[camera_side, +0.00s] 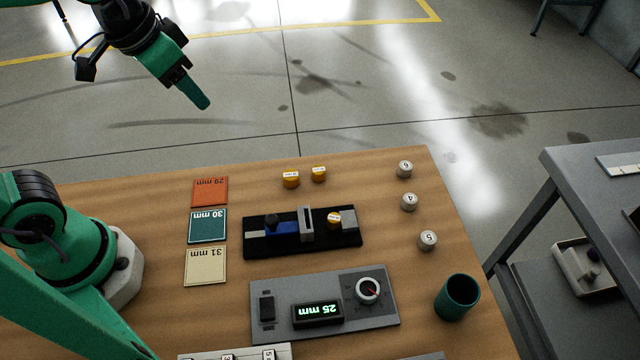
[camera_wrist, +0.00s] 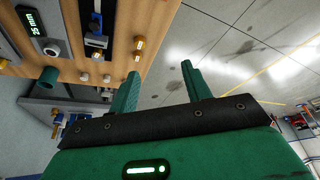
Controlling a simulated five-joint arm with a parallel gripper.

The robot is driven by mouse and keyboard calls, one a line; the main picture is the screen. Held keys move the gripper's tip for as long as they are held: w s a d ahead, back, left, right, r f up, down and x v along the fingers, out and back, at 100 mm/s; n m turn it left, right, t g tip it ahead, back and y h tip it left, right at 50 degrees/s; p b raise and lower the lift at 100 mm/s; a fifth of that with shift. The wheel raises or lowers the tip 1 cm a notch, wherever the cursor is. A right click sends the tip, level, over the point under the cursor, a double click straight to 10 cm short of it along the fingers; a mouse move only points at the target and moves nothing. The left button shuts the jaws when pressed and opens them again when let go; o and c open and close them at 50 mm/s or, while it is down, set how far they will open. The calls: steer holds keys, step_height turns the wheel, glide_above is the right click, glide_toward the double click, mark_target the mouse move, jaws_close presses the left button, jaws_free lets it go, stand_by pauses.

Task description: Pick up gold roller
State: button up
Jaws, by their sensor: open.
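Two gold rollers stand near the table's far edge in the side view, the left one (camera_side: 291,180) close beside the right one (camera_side: 319,174). A third gold roller (camera_side: 334,220) sits in the black fixture (camera_side: 257,243). Two gold rollers also show in the wrist view (camera_wrist: 140,43) (camera_wrist: 137,57), left of my fingers. My gripper (camera_side: 204,104) is high up at the upper left, beyond the table's far edge and well apart from the rollers. In the wrist view my gripper (camera_wrist: 160,76) has its fingers spread, with nothing between them.
Several silver numbered rollers (camera_side: 409,202) stand at the table's right. Orange (camera_side: 210,191), teal (camera_side: 207,226) and cream (camera_side: 205,266) cards lie left of the fixture. A grey panel (camera_side: 380,322) and a dark green cup (camera_side: 457,297) are nearer.

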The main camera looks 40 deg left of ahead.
steer(key=w+d+f+m+g, duration=0.2)
steer(key=w+d+f+m, duration=0.3)
steer(key=d, duration=0.6)
steer(key=m+g, duration=0.2)
glide_above(333, 218)
steer(key=shift+y, duration=0.3)
step_height(333, 218, down, 10)
steer(key=shift+s+r, duration=0.1)
steer(key=shift+s, duration=0.05)
steer(key=shift+f, duration=1.35)
steer(key=shift+w+f, duration=0.2)
steer(key=shift+f, duration=2.4)
jaws_close()
steer(key=shift+r, duration=0.2)
